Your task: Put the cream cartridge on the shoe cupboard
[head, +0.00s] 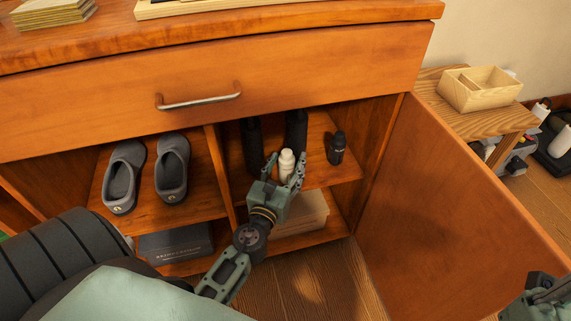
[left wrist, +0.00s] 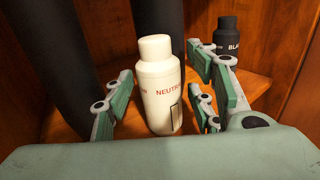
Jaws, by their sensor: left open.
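The cream cartridge (head: 286,163) is a small white bottle standing upright on the right-hand shelf inside the shoe cupboard (head: 300,62). In the left wrist view it shows close up (left wrist: 160,90), with "NEUTR" lettering on its side. My left gripper (head: 284,170) is open, with its fingers on either side of the cartridge; in the left wrist view (left wrist: 165,105) gaps show between them and the bottle. Part of my right gripper (head: 545,292) shows at the lower right corner; its fingers cannot be made out clearly.
A black bottle (head: 336,148) stands right of the cartridge, and dark boots (head: 296,130) stand behind it. Grey shoes (head: 172,168) fill the left compartment. The open door (head: 440,200) stands at right. The cupboard top holds coasters (head: 52,12) and a tray (head: 190,7).

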